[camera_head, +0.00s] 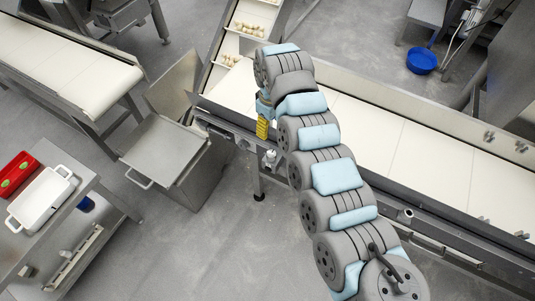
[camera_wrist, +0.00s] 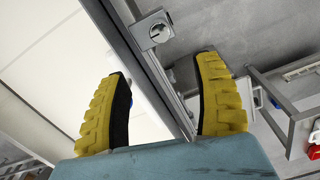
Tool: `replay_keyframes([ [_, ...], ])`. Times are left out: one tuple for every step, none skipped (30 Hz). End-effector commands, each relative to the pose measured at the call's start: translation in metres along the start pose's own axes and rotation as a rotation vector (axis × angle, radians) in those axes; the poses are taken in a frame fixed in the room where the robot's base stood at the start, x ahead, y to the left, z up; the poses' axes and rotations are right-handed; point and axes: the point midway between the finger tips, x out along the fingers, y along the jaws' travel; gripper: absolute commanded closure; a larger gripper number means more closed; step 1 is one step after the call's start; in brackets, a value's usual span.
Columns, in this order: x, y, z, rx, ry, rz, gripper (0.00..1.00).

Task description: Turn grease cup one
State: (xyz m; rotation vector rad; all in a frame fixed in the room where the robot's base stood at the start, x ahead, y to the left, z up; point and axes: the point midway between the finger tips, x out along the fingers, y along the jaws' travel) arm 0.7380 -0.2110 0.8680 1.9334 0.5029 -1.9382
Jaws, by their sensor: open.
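My gripper (camera_head: 262,128) is at the near side rail of the long conveyor in the head view, pointing down. In the wrist view its two yellow ribbed fingers (camera_wrist: 163,66) are wide apart, with nothing held between them. A small silver fitting (camera_head: 270,156) sits on the conveyor's side just below the gripper. A similar fitting (camera_head: 405,214) is farther right along the same side. A metal block with a round part (camera_wrist: 156,29) shows beyond the fingertips in the wrist view. I cannot tell which of these is grease cup one.
The conveyor's pale belt (camera_head: 440,150) runs behind the gripper. A steel bin with a flat lid (camera_head: 165,150) stands to the left. A cart (camera_head: 88,180) with a white tray (camera_head: 40,198) and a red tray (camera_head: 17,174) is at far left. Floor before the conveyor is open.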

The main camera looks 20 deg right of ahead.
Motion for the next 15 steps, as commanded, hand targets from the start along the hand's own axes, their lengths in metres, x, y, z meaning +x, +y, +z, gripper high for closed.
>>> replay_keyframes([
  [0.009, -0.001, 0.000, 0.000, -0.002, -0.003, 0.33],
  [0.014, -0.001, 0.000, 0.000, -0.002, -0.003, 0.33],
  [0.021, -0.002, 0.000, -0.001, -0.001, -0.003, 0.33],
  [0.027, -0.002, -0.001, -0.001, 0.000, -0.003, 0.33],
  [0.033, -0.002, -0.001, -0.001, 0.000, -0.003, 0.33],
  [0.040, -0.002, -0.001, -0.001, 0.000, -0.003, 0.33],
  [0.046, -0.002, 0.000, -0.001, -0.001, -0.004, 0.33],
  [0.051, -0.002, 0.000, -0.001, -0.002, -0.004, 0.33],
  [0.058, -0.002, 0.000, 0.000, -0.003, -0.004, 0.33],
  [0.063, -0.001, 0.000, 0.000, -0.002, -0.003, 0.33],
  [0.069, -0.001, 0.000, 0.001, -0.001, -0.002, 0.33],
  [0.075, 0.000, 0.000, 0.001, 0.001, -0.001, 0.33],
  [0.080, 0.000, -0.001, 0.001, 0.001, 0.000, 0.33],
  [0.086, 0.000, -0.001, 0.001, 0.002, 0.000, 0.33],
  [0.093, -0.001, -0.001, 0.000, 0.001, 0.000, 0.33],
])
